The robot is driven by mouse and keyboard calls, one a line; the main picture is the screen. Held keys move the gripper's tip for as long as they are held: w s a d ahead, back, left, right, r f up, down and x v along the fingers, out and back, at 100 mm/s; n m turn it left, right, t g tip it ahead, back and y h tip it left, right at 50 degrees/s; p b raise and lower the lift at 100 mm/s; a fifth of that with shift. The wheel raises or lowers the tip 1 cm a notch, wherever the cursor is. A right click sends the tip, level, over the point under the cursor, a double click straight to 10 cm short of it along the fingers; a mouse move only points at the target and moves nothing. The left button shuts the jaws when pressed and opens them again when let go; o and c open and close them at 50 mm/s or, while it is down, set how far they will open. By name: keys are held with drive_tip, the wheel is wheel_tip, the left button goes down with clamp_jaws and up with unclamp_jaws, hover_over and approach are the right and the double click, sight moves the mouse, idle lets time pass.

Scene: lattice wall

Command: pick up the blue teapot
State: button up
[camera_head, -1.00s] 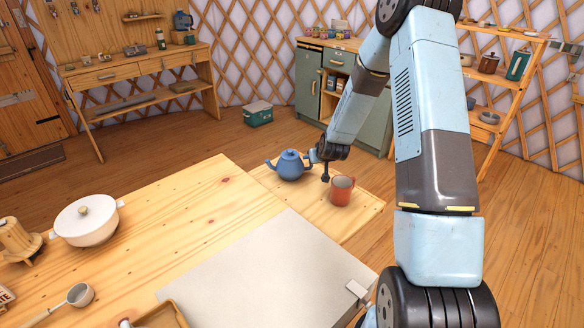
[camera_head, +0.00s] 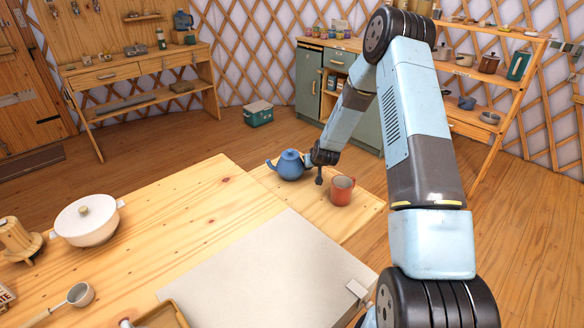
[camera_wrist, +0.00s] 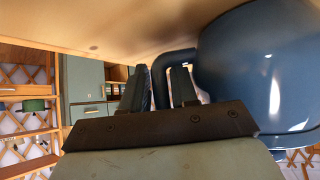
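The blue teapot (camera_head: 290,165) stands upright on the small light wooden table (camera_head: 352,216), its spout to the left. In the wrist view its round body (camera_wrist: 255,65) fills the right side, and its curved handle (camera_wrist: 160,72) reaches left. My gripper (camera_head: 312,158) is at the teapot's right side in the head view. In the wrist view my gripper (camera_wrist: 160,88) has one finger on each side of the handle, the right one inside the loop. The fingers look open with little space around the handle. Contact is unclear.
A red mug (camera_head: 341,189) stands close to the right of my gripper. The larger table in front holds a white pot (camera_head: 86,222), a ladle (camera_head: 78,295) and a grey board (camera_head: 265,270).

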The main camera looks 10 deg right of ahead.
clamp_jaws()
drive_tip(key=shift+r, duration=0.1)
idle(1.3)
